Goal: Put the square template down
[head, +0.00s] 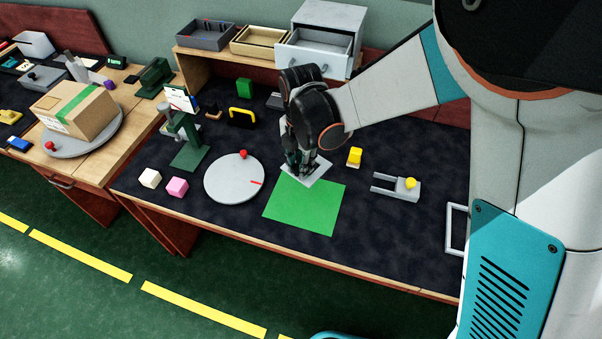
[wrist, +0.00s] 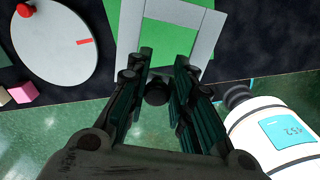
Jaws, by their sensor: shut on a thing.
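The square template (wrist: 207,38) is a light grey square frame with an open middle, through which green shows in the wrist view. In the head view the template (head: 320,172) is at the far edge of the green sheet (head: 305,208), partly overlapping it in the picture. My gripper (head: 303,172) is shut on the template. In the wrist view the fingertips (wrist: 160,62) are at the frame's near side and cover part of it. I cannot tell whether the template touches the sheet or hangs just above it.
A round grey plate (head: 233,181) with a red knob lies left of the sheet. A yellow block (head: 354,157) and a grey fork-shaped piece (head: 398,189) lie right. Pink (head: 177,187) and white (head: 149,178) cubes lie left. A drawer box (head: 318,47) stands behind.

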